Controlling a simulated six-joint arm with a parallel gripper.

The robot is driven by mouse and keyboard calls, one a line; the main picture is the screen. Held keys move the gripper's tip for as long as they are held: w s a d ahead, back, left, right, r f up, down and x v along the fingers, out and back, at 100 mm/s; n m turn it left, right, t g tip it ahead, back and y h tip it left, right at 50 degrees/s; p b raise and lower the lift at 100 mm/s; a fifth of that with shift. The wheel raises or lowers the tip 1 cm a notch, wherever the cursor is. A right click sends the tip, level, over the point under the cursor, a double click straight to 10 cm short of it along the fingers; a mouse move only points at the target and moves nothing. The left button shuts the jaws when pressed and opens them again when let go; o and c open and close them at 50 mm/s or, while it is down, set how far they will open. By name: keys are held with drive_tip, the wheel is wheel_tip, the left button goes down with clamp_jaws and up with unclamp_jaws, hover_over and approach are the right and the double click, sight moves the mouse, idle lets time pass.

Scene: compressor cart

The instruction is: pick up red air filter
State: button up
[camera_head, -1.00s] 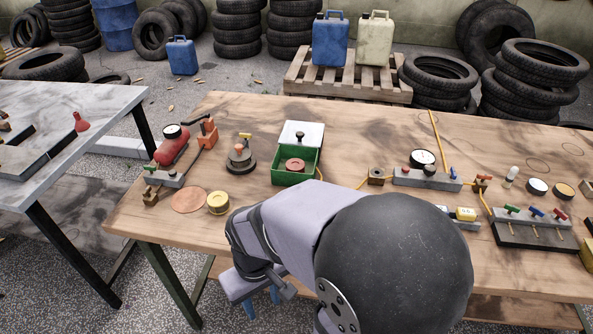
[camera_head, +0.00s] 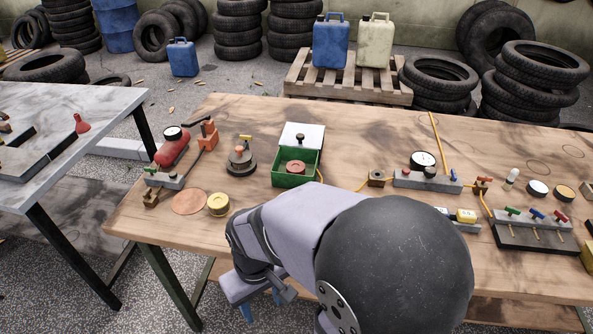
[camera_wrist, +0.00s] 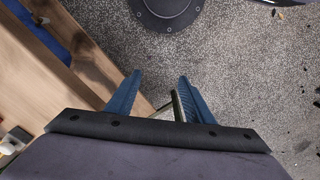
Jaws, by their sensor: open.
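A round red piece, which looks like the red air filter (camera_head: 296,167), lies inside an open green box (camera_head: 291,181) on the wooden table, in the head view. The box's pale lid (camera_head: 302,135) stands open at its back. My gripper (camera_head: 262,309) is low in front of the table's near edge, well apart from the box. In the wrist view my gripper's (camera_wrist: 160,76) two blue fingers are spread, with nothing between them but floor and a table leg behind. The red piece is not in the wrist view.
A yellow round can (camera_head: 218,204) and a copper-coloured disc (camera_head: 188,201) lie left of the box. Valve blocks and gauges (camera_head: 423,160) are to the right. The table's near edge lies between gripper and box.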

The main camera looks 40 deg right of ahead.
drive_tip(key=shift+m+t+y, duration=0.3)
drive_tip(key=shift+m+t, duration=0.4)
drive_tip(key=shift+t, duration=0.2)
drive_tip(key=w+d+r+p, duration=0.2)
drive_tip(key=w+r, duration=0.1)
drive_tip(key=w, duration=0.1)
drive_tip(key=w+d+r+p, duration=0.3)
drive_tip(key=w, duration=0.2)
drive_tip(key=w+d+r+p, duration=0.3)
drive_tip(key=w+r, duration=0.1)
drive_tip(key=shift+w+d, duration=0.2)
drive_tip(key=shift+w, duration=0.1)
drive_tip(key=w+d+r+t+p, duration=0.1)
drive_tip(key=w+d+r+p, duration=0.1)
drive_tip(key=w+d+p, duration=0.35)
drive_tip(key=t+h, duration=0.1)
drive_tip(key=t, duration=0.1)
approach(296, 167)
drive_tip(key=f, duration=0.1)
drive_tip(key=shift+w+f+m+p, duration=0.2)
drive_tip(key=shift+w+f+p, duration=0.15)
drive_tip(key=shift+f, duration=0.15)
drive_tip(key=shift+w+f+m+p, duration=0.2)
drive_tip(key=shift+w+f+p, duration=0.15)
drive_tip(key=shift+f, duration=0.15)
drive_tip(key=shift+f, duration=0.15)
drive_tip(key=shift+p+x, duration=1.1)
drive_tip(key=shift+x, duration=1.3)
drive_tip(key=shift+w+d, duration=0.1)
